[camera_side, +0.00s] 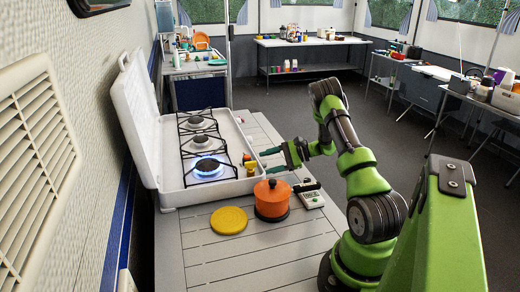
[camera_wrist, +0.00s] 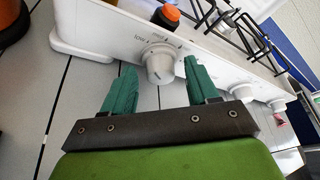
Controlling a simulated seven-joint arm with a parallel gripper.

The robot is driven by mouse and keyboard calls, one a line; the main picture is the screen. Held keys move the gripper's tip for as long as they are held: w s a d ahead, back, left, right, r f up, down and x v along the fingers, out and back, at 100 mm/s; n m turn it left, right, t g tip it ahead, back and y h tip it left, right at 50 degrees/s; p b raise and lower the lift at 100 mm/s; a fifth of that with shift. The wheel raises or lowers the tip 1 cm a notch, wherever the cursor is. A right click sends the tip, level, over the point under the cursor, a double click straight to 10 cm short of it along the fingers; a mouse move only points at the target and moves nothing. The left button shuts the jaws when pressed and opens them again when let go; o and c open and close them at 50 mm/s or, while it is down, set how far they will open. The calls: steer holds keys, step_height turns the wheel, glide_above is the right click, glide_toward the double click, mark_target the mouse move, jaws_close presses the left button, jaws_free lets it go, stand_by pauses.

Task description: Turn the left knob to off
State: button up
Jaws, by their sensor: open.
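The white stove (camera_side: 180,195) stands on the slatted table with its lid up, and a blue flame burns on its near burner (camera_side: 207,168). In the wrist view the left knob (camera_wrist: 160,66), round and white, sits on the stove's front panel beside printed marks. My gripper (camera_wrist: 155,80) is open, with one green finger on each side of this knob; I cannot tell if either touches it. Two more knobs (camera_wrist: 243,92) (camera_wrist: 277,105) are further right along the panel. In the side view my gripper (camera_side: 270,161) is at the stove's front edge, and the knobs are not clearly visible.
An orange pot (camera_side: 271,203) stands just on the near side of my gripper, with a small white device (camera_side: 309,199) beside it. A yellow disc (camera_side: 229,220) lies left of the pot. Small bottles (camera_side: 250,166) stand at the stove's front edge. The table's near end is clear.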

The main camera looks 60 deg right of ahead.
steer(key=shift+c, duration=0.4)
steer(key=c, duration=1)
steer(key=shift+o, duration=0.2)
steer(key=m+g, duration=0.1)
steer(key=m+g+y, duration=0.1)
steer(key=m, duration=0.1)
steer(key=shift+w+d+r, duration=0.15)
steer(key=shift+d, duration=0.05)
steer(key=m+g+y, duration=0.1)
steer(key=m+y, duration=0.1)
steer(key=m, duration=0.1)
steer(key=shift+w+d, duration=0.1)
steer(key=shift+d, duration=0.1)
steer(key=m+g+y, duration=0.1)
steer(key=m, duration=0.2)
steer(key=shift+w+d+m+g+y, duration=0.15)
steer(key=shift+m+g+y, duration=0.15)
steer(key=shift+g+y, duration=0.1)
steer(key=shift+w+d+f+m+g+y, duration=0.15)
steer(key=shift+m+y, duration=0.2)
steer(key=shift+m, duration=0.35)
steer(key=shift+s+a+f+m+g+y, duration=0.15)
steer(key=shift+m+y, duration=0.2)
steer(key=shift+m, duration=0.35)
steer(key=shift+w+d+r, duration=0.1)
